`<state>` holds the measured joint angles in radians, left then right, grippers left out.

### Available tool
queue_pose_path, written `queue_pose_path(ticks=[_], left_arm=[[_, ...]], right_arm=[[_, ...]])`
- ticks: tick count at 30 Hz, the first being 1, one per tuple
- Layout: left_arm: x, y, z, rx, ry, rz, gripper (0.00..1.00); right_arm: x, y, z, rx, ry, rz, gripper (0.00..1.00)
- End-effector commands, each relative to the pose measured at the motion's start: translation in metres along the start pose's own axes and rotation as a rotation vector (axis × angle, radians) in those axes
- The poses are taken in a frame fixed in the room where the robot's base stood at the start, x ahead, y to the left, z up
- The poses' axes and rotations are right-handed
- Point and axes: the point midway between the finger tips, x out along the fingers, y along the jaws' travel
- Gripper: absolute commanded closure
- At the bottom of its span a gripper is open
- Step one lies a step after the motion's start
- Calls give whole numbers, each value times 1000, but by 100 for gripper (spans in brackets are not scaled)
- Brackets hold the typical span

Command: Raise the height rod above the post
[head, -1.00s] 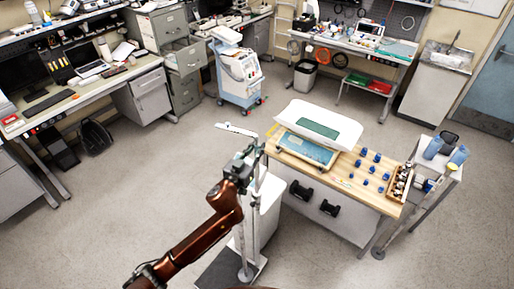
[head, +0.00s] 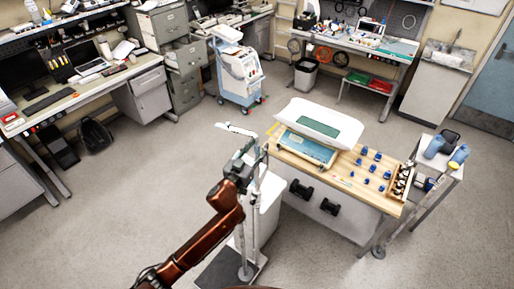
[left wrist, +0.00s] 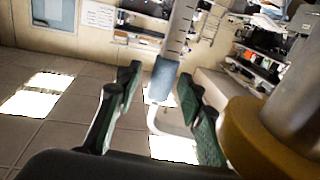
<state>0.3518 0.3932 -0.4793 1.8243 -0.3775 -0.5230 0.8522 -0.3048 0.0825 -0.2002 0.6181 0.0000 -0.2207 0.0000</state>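The height rod (head: 238,131) shows its flat white headpiece at the top of the stand, above the post (head: 246,238), which rises from a dark base plate. My left gripper (head: 252,154) is at the upper part of the stand, just below the headpiece. In the left wrist view, a pale rod with graduation marks (left wrist: 181,32) runs down into a grey-blue sleeve (left wrist: 163,78). The green-padded fingers of my left gripper (left wrist: 160,84) stand apart on both sides of the sleeve, with a gap visible on the left. My right gripper is not in view.
A wooden-topped table (head: 386,205) with a white infant scale (head: 318,125) and several blue items stands right of the post. A white box-like body (head: 270,195) stands beside the post. A blue-white medical cart (head: 238,75) is behind.

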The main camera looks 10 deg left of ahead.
Motion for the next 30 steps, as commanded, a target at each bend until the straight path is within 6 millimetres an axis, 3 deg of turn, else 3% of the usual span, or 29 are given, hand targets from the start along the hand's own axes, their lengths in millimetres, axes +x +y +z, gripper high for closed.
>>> queue_pose_path(ticks=[6,10,22,30], left_arm=[[-2,0,0,0,0,0,65],[-13,0,1,0,-1,-1,65],[-92,0,1,-2,-1,0,65],[-119,-1,0,0,0,-1,65]], right_arm=[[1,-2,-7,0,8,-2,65],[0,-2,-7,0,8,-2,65],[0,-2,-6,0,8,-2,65],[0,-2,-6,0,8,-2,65]])
